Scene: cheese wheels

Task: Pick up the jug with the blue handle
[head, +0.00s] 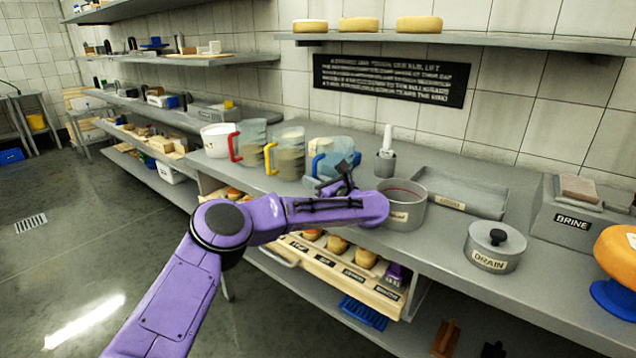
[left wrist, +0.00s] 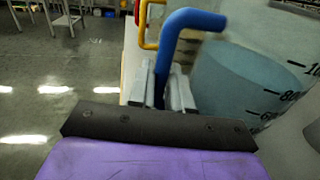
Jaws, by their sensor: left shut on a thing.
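The jug with the blue handle (head: 338,150) is a clear, bluish measuring jug near the middle of the counter. My left gripper (head: 343,178) is at its handle side and partly covers it. In the left wrist view the blue handle (left wrist: 184,28) passes between the two grey fingers of my gripper (left wrist: 163,85), which are shut on it. The jug body (left wrist: 240,85), with dark volume marks, stands to the right of the fingers. I cannot tell whether the jug's base touches the counter. My right gripper is not in view.
A yellow-handled jug (head: 289,155) and a red-handled jug (head: 250,143) stand to the left, close by. A round metal pot (head: 403,215) stands to the right, under my left wrist.

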